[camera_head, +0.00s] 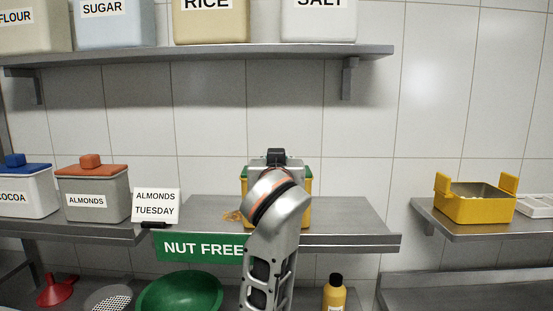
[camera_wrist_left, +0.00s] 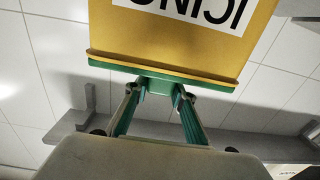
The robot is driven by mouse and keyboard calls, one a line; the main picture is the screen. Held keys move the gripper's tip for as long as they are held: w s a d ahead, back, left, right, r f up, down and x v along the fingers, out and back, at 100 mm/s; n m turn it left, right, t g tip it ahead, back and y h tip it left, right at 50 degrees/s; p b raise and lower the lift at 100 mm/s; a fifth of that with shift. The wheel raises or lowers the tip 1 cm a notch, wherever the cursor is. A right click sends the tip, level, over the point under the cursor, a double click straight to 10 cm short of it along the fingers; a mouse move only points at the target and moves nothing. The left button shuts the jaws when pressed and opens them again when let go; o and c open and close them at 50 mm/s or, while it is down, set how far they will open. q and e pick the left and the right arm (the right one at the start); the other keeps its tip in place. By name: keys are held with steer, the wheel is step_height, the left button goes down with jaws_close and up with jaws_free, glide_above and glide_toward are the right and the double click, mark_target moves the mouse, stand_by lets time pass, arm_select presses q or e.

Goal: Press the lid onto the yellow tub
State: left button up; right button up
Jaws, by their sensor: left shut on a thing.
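The yellow tub (camera_head: 307,205) stands on the middle shelf, mostly hidden behind my left arm in the head view. In the left wrist view the tub (camera_wrist_left: 130,35) appears upside down, with a white label reading ICING. The green lid (camera_wrist_left: 115,66) lies along the tub's rim, and I cannot tell whether it is fully seated. My left gripper (camera_wrist_left: 160,90) is shut on the lid's green handle. In the head view my wrist hides the gripper's fingers and most of the lid. My right gripper is not in view.
A green NUT FREE sign (camera_head: 195,247) hangs at the shelf front. The shelf right of the tub (camera_head: 345,220) is clear. A yellow open box (camera_head: 475,208) stands farther right.

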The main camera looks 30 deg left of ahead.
arm_select(q)
steer(key=o, duration=1)
steer(key=shift+f, duration=0.15)
step_height(320, 180, up, 10)
steer(key=shift+r, duration=0.1)
